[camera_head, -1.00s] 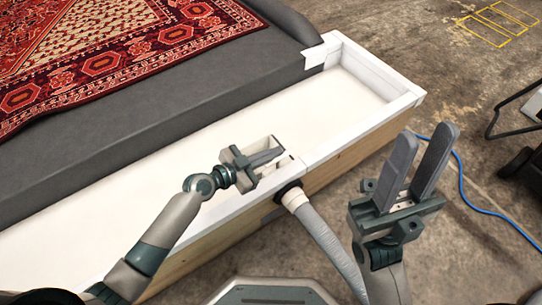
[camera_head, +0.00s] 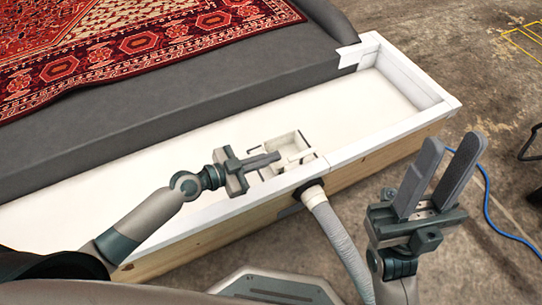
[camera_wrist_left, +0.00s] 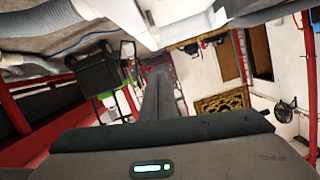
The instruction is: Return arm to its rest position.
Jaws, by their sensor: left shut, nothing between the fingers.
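My left gripper (camera_head: 262,163) is shut and empty. It is held over the white inside of the wash pit (camera_head: 372,112), just left of a small drain box (camera_head: 290,147) set in the pit by its near wall. In the left wrist view the shut fingers (camera_wrist_left: 160,95) point away from the camera, with the room seen sideways behind them. My right gripper (camera_head: 437,178) is at the right, outside the pit and over the floor. Its two fingers stand up with a gap between them, and nothing is between them.
A red patterned rug (camera_head: 130,45) lies on the grey padded surface (camera_head: 215,80) behind the pit. A grey hose (camera_head: 336,238) runs from the pit's near wall toward me. A blue cable (camera_head: 489,205) lies on the concrete floor (camera_head: 460,255). The pit's right end is clear.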

